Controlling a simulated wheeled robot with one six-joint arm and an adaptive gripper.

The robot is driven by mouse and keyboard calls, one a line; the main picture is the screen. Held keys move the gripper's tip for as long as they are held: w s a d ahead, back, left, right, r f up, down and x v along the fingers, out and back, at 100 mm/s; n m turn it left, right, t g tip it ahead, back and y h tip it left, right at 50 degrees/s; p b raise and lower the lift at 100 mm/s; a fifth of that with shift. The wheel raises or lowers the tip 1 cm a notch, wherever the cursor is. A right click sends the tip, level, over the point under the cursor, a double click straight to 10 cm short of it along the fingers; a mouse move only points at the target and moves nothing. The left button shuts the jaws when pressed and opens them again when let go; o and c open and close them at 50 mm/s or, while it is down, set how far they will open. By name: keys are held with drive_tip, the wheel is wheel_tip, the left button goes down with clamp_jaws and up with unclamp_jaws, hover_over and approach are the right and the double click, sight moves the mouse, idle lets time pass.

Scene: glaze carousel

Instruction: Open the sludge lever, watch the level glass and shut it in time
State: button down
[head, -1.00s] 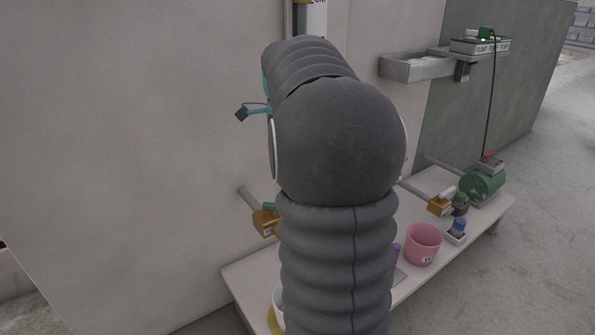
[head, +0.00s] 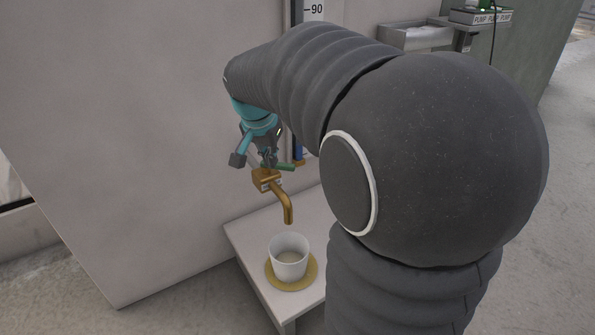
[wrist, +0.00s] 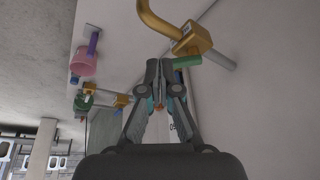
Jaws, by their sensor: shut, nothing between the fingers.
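A brass tap (head: 265,180) with a bent spout and a green lever (head: 287,165) sticks out from the wall. It also shows in the wrist view, with brass body (wrist: 192,38) and green lever (wrist: 187,62). My gripper (head: 268,163) is shut and empty, pointing down just above the tap by the lever; its fingertips (wrist: 165,70) appear close to the lever's end. I cannot tell whether they touch. The level scale (head: 313,10) reads 90 near its top. A blue strip (head: 298,150) shows lower down; my arm hides most between.
A white cup (head: 289,262) stands on a round yellow mat (head: 272,281) under the spout, on a pale bench (head: 245,238). A metal trough (head: 415,37) and a pump box (head: 480,16) are at the back right. A pink pot (wrist: 83,64) shows in the wrist view.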

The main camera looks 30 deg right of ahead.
sight(282, 167)
drive_tip(key=shift+n, duration=0.9)
drive_tip(key=x, duration=0.6)
drive_tip(key=w+b+x, duration=0.1)
drive_tip(key=x, duration=0.2)
drive_tip(key=shift+d, duration=0.45)
drive_tip(key=shift+w+d+f, duration=0.15)
drive_tip(key=shift+w+d, duration=0.4)
drive_tip(key=shift+w, duration=0.05)
drive_tip(key=shift+w+d+f, duration=0.15)
drive_tip(key=shift+w+d, duration=0.35)
drive_tip(key=shift+w, duration=0.05)
drive_tip(key=shift+w+d, duration=0.4)
drive_tip(key=shift+w, duration=0.1)
drive_tip(key=shift+t, duration=0.3)
